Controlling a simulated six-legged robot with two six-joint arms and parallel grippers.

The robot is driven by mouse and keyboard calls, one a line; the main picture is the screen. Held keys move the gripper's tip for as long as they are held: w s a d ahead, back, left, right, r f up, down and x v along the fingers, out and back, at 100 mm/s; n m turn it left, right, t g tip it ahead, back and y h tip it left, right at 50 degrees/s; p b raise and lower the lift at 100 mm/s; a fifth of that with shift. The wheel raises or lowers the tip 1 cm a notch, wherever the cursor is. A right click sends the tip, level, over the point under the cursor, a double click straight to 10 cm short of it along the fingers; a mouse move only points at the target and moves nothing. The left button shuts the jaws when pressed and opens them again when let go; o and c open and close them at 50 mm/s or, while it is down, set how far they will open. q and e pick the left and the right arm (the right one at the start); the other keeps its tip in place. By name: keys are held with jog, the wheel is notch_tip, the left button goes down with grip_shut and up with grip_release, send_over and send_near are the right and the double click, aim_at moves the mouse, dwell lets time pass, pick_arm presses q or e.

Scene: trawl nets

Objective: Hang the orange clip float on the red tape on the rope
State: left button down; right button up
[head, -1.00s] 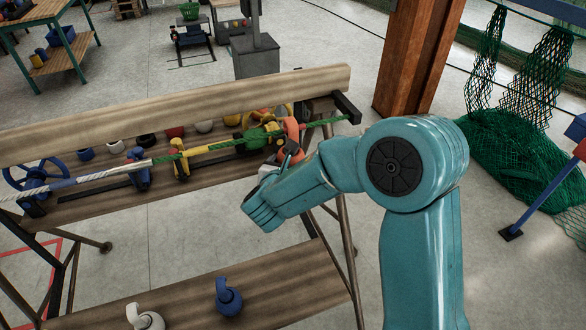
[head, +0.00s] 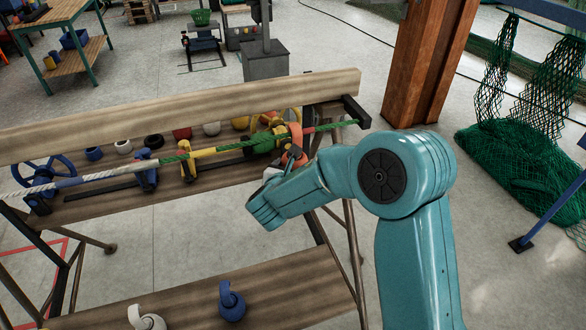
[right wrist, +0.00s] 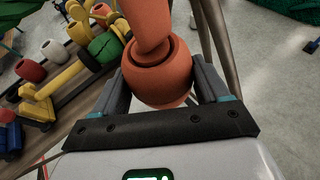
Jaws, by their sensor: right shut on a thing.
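My right gripper (head: 284,165) is shut on the orange clip float (head: 294,136) at the near side of the rope, towards its right end. In the right wrist view the float's round body (right wrist: 158,80) sits between both fingers (right wrist: 160,92), its hook rising out of the top edge. In the head view the hook overlaps the rope (head: 222,147); I cannot tell whether it is around it. A short red band, the red tape (head: 309,130), shows on the rope just right of the hook. My left gripper is not in view.
Several floats line the wooden rack behind. A blue float (head: 231,301) and a white float (head: 146,319) are on the lower shelf.

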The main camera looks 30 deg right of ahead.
jog(key=o, duration=1.1)
jog(key=b+v, duration=0.1)
jog(key=v, duration=1.5)
jog(key=s+a+f+m+g+y, duration=0.3)
jog(key=s+f+m, duration=0.3)
jog(key=f+m, duration=0.3)
jog(key=s+a+f+m+g+y, duration=0.3)
jog(key=s+f+m+y, duration=0.3)
jog(key=f+m, duration=0.4)
jog(key=s+a+f+m+g+y, duration=0.3)
jog(key=s+f+m, duration=0.3)
jog(key=f, duration=1)
jog(key=m+y, duration=0.1)
jog(key=m, duration=0.2)
jog(key=shift+a+f+y, duration=0.25)
jog(key=shift+a+y, duration=0.15)
